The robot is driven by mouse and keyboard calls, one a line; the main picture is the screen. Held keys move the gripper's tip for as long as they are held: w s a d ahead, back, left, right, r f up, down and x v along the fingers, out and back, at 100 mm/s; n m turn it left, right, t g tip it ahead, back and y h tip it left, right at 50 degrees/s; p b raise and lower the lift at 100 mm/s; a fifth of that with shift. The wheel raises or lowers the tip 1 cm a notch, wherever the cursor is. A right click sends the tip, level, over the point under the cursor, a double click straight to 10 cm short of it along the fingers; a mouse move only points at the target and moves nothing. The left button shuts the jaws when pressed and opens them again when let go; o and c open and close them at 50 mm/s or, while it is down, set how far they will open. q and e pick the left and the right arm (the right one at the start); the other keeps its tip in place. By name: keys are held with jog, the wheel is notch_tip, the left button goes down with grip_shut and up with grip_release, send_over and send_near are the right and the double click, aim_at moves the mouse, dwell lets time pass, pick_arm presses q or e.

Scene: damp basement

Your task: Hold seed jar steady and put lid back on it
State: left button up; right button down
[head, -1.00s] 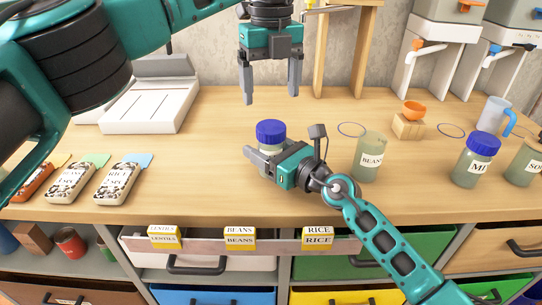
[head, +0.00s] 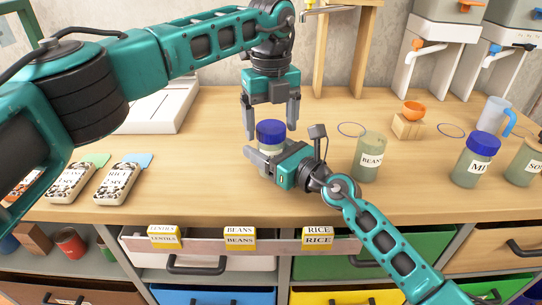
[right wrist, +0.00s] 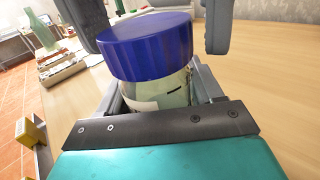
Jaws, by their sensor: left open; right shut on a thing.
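The seed jar (head: 266,160) stands on the wooden counter, upright, with a blue lid (head: 271,132) on its top. My right gripper (head: 265,165) is shut on the jar's body from the side, below the lid. In the right wrist view the lid (right wrist: 147,44) sits over the clear jar (right wrist: 160,92), and whether it is screwed tight cannot be told. My left gripper (head: 271,124) is open and points down, its fingers on either side of the lid with gaps visible.
A jar marked BEANS (head: 369,158) stands to the right, with a blue-lidded jar (head: 476,160) farther right. An orange cup (head: 414,110) sits on a wooden block. Seed packets (head: 123,180) lie at left. An open drawer (head: 205,245) juts out below the counter edge.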

pick_arm(q)
jog(key=shift+f, duration=0.2)
jog(key=c, duration=1.1)
jog(key=m, duration=0.8)
jog(key=shift+m, duration=0.3)
jog(key=m, duration=0.6)
jog(key=shift+m, duration=0.4)
jog(key=o, duration=1.2)
